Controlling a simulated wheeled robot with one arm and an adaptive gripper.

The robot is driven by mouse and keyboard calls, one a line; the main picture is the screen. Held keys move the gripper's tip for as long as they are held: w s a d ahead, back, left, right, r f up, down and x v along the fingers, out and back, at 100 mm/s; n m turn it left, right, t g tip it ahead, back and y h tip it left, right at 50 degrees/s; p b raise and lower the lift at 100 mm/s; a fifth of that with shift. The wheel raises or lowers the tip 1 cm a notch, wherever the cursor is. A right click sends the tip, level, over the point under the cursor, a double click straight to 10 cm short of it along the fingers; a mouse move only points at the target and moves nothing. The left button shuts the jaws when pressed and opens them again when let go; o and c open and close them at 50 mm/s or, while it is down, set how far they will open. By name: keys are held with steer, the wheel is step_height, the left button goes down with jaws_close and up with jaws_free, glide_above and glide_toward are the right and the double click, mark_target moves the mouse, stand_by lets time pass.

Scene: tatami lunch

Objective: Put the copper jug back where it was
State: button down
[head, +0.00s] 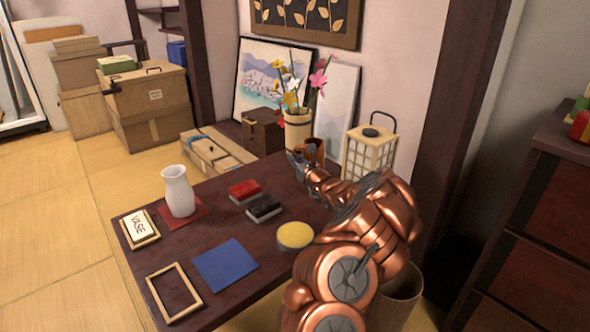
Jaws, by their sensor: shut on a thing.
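The copper jug (314,148) shows in the head view near the back of the dark low table (200,300), just right of the wooden flower holder. My gripper (298,160) is at the jug and shut on it. My copper arm comes in from the lower right and hides the jug's lower part. I cannot tell whether the jug touches the table or is held above it.
A white vase (178,190) stands on a red mat (196,217). The flower holder (297,132) and lantern (369,152) crowd the jug.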

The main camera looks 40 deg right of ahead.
steer(key=shift+w+d+f, duration=0.15)
steer(key=shift+w+d, duration=0.05)
steer(key=shift+d, duration=0.3)
steer(key=shift+f+b, duration=1.1)
steer(key=shift+f, duration=0.55)
steer(key=shift+f, duration=0.15)
steer(key=c, duration=1.3)
jaws_free()
steer(key=shift+s+r, duration=0.1)
steer(key=shift+r, duration=0.1)
steer(key=shift+p+v, duration=1.95)
steer(key=shift+v, duration=3.95)
